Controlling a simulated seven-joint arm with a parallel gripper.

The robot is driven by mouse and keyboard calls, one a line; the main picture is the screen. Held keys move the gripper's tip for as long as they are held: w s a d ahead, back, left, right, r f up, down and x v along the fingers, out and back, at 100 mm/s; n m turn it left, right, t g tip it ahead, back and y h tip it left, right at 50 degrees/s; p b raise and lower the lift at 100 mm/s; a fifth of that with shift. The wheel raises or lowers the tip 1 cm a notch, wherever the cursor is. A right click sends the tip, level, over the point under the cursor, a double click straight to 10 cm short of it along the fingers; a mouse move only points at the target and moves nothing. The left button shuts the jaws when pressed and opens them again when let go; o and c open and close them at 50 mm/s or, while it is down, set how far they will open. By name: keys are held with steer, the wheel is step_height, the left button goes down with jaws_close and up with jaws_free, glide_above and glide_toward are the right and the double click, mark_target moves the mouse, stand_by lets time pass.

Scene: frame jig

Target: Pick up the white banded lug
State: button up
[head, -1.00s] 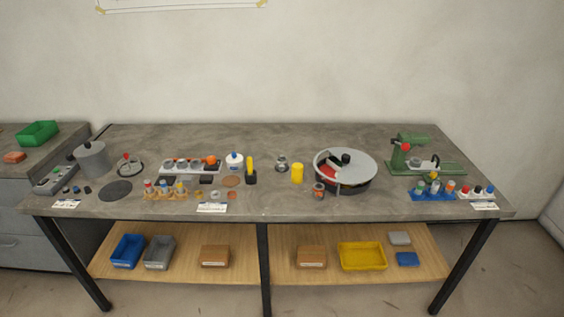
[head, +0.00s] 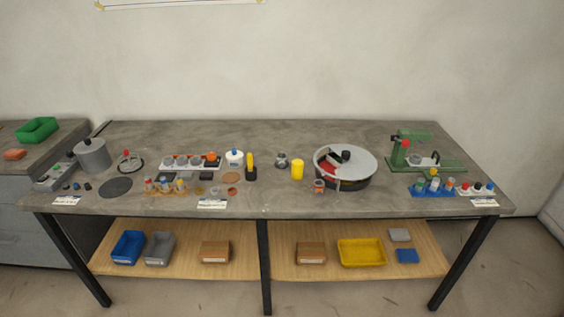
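I cannot make out for certain which small part is the white banded lug. A pale, upright piece (head: 434,184) stands in the blue rack (head: 420,194) at the right of the bench, among several small coloured pieces. More small upright pieces with coloured tops stand in a wooden rack (head: 166,191) at the left. Bands are too small to read at this size. My gripper and arm are not in view.
The grey bench (head: 270,205) also bears a round drum with a grey lid (head: 363,162), a green press (head: 450,166), a yellow cylinder (head: 297,170), a grey pot (head: 93,156) and a white bottle (head: 234,159). The back strip is clear. Bins stand on the shelf below.

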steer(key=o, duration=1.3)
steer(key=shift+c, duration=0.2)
